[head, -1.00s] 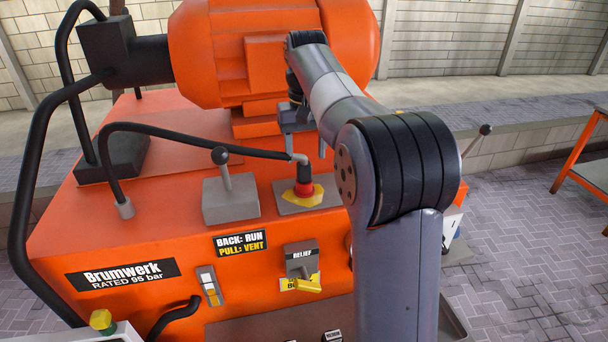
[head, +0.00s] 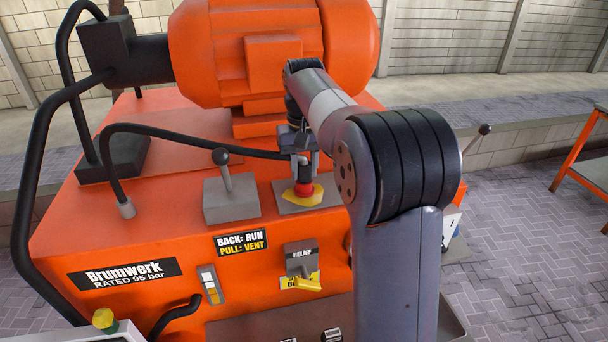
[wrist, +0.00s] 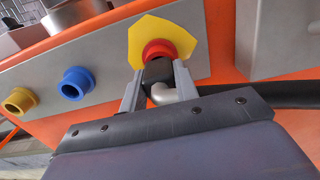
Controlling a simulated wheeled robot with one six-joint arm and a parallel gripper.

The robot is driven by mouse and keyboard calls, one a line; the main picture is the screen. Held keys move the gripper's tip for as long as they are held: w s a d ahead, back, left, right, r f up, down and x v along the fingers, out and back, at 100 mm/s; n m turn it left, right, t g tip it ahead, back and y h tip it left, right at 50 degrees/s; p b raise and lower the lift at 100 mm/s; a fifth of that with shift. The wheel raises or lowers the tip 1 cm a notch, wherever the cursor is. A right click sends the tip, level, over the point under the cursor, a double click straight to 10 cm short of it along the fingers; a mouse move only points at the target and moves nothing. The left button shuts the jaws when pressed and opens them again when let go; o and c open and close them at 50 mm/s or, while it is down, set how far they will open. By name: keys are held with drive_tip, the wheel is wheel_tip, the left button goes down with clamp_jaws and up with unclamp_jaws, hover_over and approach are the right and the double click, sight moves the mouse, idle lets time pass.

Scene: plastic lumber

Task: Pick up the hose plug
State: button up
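The hose plug (head: 304,172) is a short black cylinder with a grey elbow on the end of a black hose. It stands upright in a red-ringed socket (head: 304,188) on a yellow marker plate. The plug also shows in the wrist view (wrist: 158,76), with its elbow toward my palm. My gripper (wrist: 158,78) is above the socket, with one grey finger on each side of the plug. The fingers look closed against the black body.
A blue socket (wrist: 76,84) and a yellow socket (wrist: 18,101) lie along the same grey plate. A lever with a black knob (head: 221,157) stands left of the plug. The black hose (head: 200,137) arches to the left. The orange motor (head: 272,55) is behind.

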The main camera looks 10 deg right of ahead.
sight(305, 163)
clamp_jaws()
drive_tip(key=shift+r, duration=0.2)
wheel_tip(305, 163, up, 10)
drive_tip(key=shift+f, duration=0.15)
idle(0.6)
drive_tip(key=shift+d, duration=0.1)
